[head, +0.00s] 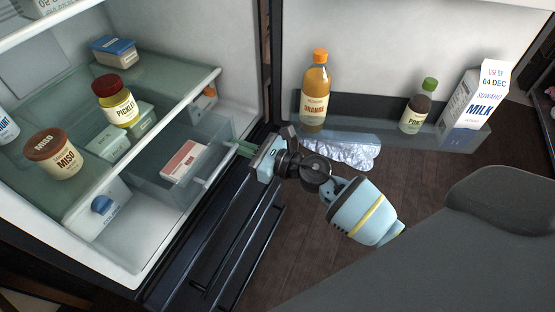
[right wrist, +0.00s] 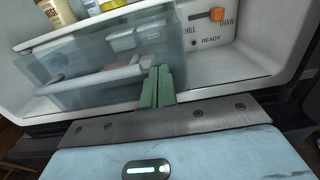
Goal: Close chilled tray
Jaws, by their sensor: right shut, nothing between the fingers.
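The chilled tray (head: 196,148) is a clear bluish drawer low in the fridge. It juts out from under the shelf, with a red and white pack inside. In the right wrist view the tray (right wrist: 95,87) shows its pale handle bar across the front. My right gripper (head: 243,149) is shut and empty, its green fingertips at the right end of the tray's front. In the right wrist view the green fingers (right wrist: 157,87) are together, beside the end of the handle; I cannot tell whether they touch it. My left gripper is not in view.
The fridge door stands open at right, its rack (head: 395,130) holding an orange bottle (head: 315,92), a green-capped bottle (head: 417,113) and a milk carton (head: 475,98). The shelf above the tray holds jars, including miso (head: 54,155). A panel with an orange slider (right wrist: 216,14) is beside the tray.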

